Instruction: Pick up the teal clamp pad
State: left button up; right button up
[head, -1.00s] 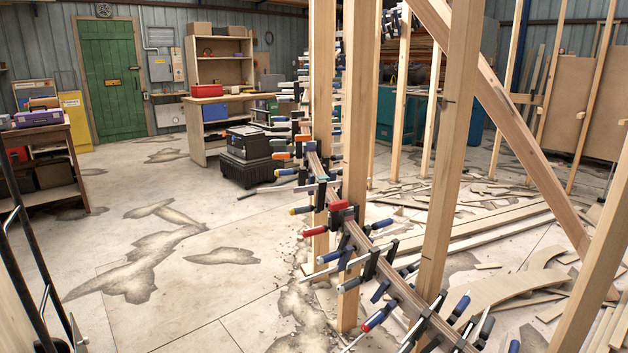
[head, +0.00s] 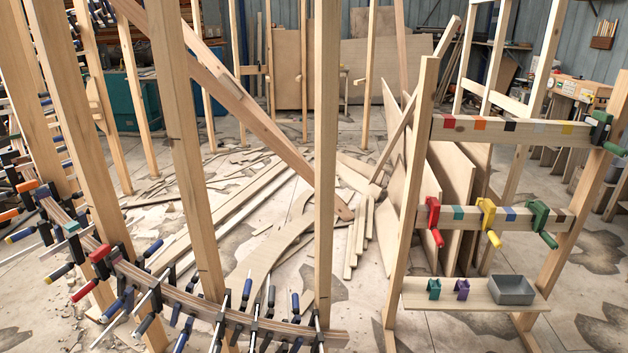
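A small teal clamp pad (head: 433,288) stands on the low wooden shelf (head: 412,297) of the rack at the right, in the head view. A similar purple pad (head: 461,289) stands just to its right. A grey open bin (head: 512,290) is farther right on the same shelf. A teal square (head: 458,213) marks the rail above, and a small teal patch (head: 72,227) shows on the curved stringer at the left. Neither of my grippers is in view.
Red (head: 433,214), yellow (head: 487,214) and green (head: 538,218) clamps hang on the rack's lower rail. The curved stringer (head: 185,299) bristles with clamps at left and front. A post (head: 325,150) rises mid-view. Boards and scraps cover the floor behind.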

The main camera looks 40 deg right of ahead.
aim_at(434, 285)
jog(key=z, duration=2.3)
jog(key=i+l+u, duration=0.2)
jog(key=i+u, duration=0.15)
jog(key=i, duration=0.15)
jog(key=i+l+u, duration=0.75)
jog(key=i+l, duration=0.1)
jog(key=i, duration=0.05)
